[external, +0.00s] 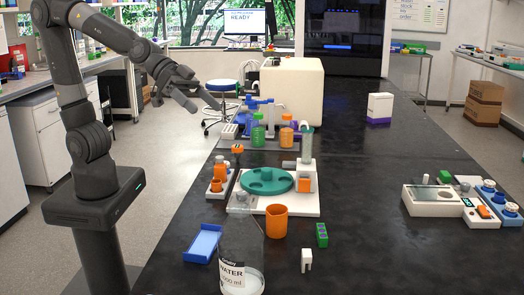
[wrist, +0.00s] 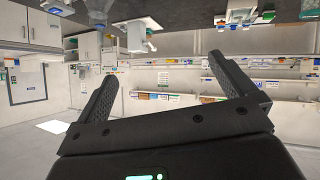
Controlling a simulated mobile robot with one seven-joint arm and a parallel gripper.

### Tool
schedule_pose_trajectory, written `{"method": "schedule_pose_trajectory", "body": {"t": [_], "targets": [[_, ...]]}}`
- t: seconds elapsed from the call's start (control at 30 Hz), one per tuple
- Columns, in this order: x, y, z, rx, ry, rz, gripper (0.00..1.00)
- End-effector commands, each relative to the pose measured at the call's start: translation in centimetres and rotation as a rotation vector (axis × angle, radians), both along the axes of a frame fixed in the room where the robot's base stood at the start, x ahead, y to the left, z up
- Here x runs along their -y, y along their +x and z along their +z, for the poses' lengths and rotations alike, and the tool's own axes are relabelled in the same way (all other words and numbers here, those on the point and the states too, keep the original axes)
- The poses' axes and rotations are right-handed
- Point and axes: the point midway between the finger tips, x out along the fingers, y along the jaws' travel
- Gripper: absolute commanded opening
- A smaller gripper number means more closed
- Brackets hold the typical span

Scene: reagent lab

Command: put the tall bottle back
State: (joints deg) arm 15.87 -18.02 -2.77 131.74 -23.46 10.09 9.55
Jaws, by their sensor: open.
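A tall clear bottle with a white WATER label (external: 232,272) stands upright at the near left of the dark bench. Its upper part is see-through and hard to make out against the things behind it. My gripper (external: 203,101) is raised over the floor left of the bench, well apart from the bottle. In the wrist view my gripper (wrist: 163,72) has its two fingers spread with nothing between them. The bottle cannot be made out in the wrist view.
Behind the bottle are an orange cup (external: 276,222), a teal round rack (external: 267,182) and a blue tray (external: 203,244). A green bottle (external: 258,134) and an orange bottle (external: 286,136) stand farther back. The bench's middle right (external: 365,180) is clear.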

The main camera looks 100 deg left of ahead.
Motion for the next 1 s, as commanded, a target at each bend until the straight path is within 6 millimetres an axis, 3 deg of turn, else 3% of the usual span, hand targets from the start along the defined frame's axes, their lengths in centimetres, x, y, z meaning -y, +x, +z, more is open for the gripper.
{"method": "schedule_pose_trajectory", "body": {"t": [0.1, 0.3, 0.5, 0.63, 1.0], "targets": [[-4.8, -4.6, -0.8, -0.100, 0.071, 0.021, 1.00], [-11.7, -12.6, -3.2, -0.291, 0.191, 0.096, 1.00], [-15.5, -18.0, -5.0, -0.421, 0.260, 0.172, 1.00], [-16.3, -19.2, -5.4, -0.454, 0.275, 0.191, 1.00], [-16.3, -19.2, -5.4, -0.456, 0.276, 0.191, 1.00]]}}
